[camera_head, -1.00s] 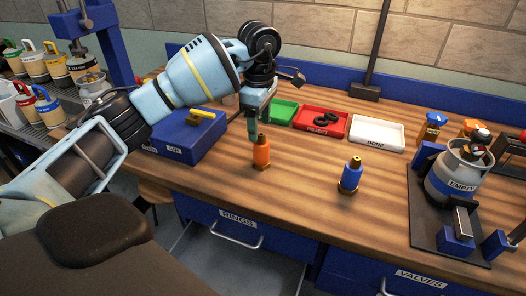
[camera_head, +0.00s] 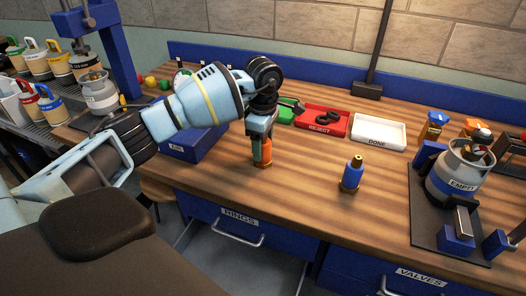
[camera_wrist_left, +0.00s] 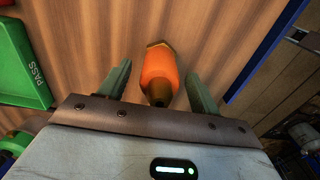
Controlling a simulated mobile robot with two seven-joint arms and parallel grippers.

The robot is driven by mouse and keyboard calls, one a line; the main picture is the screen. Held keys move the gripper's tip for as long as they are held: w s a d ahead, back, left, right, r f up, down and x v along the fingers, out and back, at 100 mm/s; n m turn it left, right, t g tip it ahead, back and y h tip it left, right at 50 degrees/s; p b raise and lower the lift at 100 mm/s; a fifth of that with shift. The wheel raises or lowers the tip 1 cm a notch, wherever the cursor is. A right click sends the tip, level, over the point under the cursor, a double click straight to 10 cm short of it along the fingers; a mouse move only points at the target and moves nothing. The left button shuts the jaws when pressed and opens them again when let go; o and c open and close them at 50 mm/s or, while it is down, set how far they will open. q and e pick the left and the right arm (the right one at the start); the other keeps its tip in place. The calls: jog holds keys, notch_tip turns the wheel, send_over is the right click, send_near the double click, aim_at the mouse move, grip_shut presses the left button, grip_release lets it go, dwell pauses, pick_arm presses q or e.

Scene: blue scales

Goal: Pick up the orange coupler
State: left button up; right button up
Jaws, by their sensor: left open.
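The orange coupler (camera_head: 266,153) stands upright on the wooden bench, with brass-coloured ends. My left gripper (camera_head: 262,145) reaches down over it from above, and its fingers partly hide the coupler in the head view. In the left wrist view the coupler (camera_wrist_left: 159,75) lies between the two green-grey fingers of the left gripper (camera_wrist_left: 159,85). The fingers are open, with a gap visible on each side of the coupler. My right gripper is not in view.
A blue coupler (camera_head: 352,174) stands to the right. Behind are a green tray (camera_head: 285,115), a red REJECT tray (camera_head: 320,129) and a white DONE tray (camera_head: 377,143). A blue box (camera_head: 190,150) is at left. A cylinder marked EMPTY (camera_head: 455,178) stands at right.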

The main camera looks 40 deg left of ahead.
pick_arm(q)
jog(key=c, duration=1.2)
jog(key=shift+r, duration=0.2)
jog(key=shift+r, duration=0.25)
notch_tip(320, 180, up, 3)
jog(key=shift+s+d+f, duration=0.1)
jog(key=shift+s+f, duration=0.05)
jog(key=s+d, duration=0.3)
jog(key=s, duration=0.4)
jog(key=s+d+r, duration=0.1)
jog(key=s+d, duration=0.2)
jog(key=s, duration=0.4)
jog(key=shift+s+r+b, duration=0.2)
jog(key=shift+s+b, duration=0.05)
jog(key=shift+b, duration=0.15)
